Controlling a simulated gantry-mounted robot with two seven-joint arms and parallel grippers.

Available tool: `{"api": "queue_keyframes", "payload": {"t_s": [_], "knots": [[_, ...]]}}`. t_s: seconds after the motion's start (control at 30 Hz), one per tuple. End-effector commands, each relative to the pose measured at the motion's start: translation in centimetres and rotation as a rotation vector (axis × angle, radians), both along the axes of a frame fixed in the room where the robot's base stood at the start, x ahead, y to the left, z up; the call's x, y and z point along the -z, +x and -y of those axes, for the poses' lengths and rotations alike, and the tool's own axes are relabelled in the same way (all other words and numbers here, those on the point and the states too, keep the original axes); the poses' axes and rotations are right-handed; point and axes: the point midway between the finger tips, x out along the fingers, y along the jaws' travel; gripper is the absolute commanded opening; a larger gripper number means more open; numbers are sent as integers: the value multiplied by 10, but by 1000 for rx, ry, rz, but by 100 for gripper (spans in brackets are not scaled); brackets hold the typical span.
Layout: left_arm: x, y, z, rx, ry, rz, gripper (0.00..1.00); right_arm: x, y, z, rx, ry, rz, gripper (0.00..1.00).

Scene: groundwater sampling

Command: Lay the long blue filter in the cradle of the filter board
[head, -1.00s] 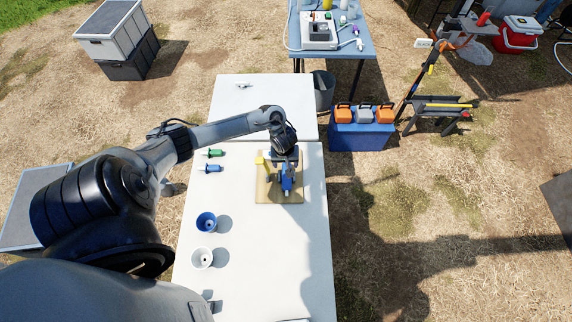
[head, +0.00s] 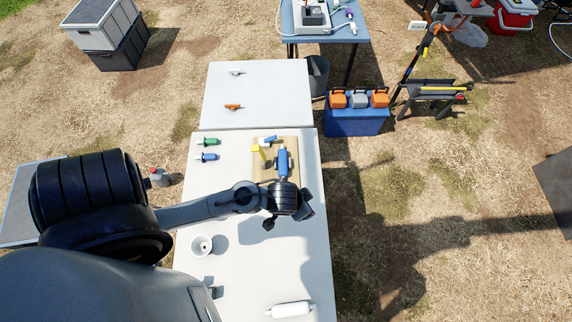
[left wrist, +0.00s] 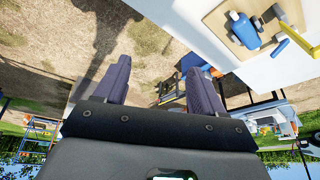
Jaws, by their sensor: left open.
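The long blue filter (head: 283,164) lies lengthwise on the filter board (head: 264,174), a tan board on the white table. It also shows in the left wrist view (left wrist: 243,31). Whether it is fully seated in the cradle is too small to tell. A yellow upright part (head: 262,152) stands on the board beside it, with a small blue-and-white piece (head: 269,139) behind. My left gripper (head: 288,212) is in front of the board, apart from the filter. In the left wrist view its fingers (left wrist: 157,68) are spread and empty. My right gripper is not in view.
Smaller green (head: 207,141) and blue (head: 207,157) filters lie left of the board. A white cup (head: 201,245) stands at front left and a white cylinder (head: 289,309) lies at the front edge. A second white table (head: 258,95) adjoins behind. The table's front right is clear.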

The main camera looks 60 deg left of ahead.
Motion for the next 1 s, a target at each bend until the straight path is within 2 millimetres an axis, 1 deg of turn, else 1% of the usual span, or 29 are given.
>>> {"api": "queue_keyframes", "payload": {"t_s": [0.03,0.1,0.2,0.3,0.37,0.5,0.8,0.87,0.97,1.0], "knots": [[-11,-12,5,24,-3,-12,69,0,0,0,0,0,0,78],[-25,-26,7,66,5,-31,69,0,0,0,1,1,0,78],[-40,-42,8,113,6,-54,69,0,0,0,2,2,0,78],[-49,-53,8,146,3,-70,69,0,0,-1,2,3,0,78],[-53,-58,8,161,3,-78,69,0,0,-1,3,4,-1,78],[-56,-62,7,176,1,-83,69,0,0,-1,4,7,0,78],[-58,-61,7,177,3,-83,69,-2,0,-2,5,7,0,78],[-61,-61,7,177,3,-83,69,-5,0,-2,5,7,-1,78],[-73,-61,7,177,3,-83,69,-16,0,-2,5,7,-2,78],[-79,-61,7,177,3,-83,69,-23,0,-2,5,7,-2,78]]}}
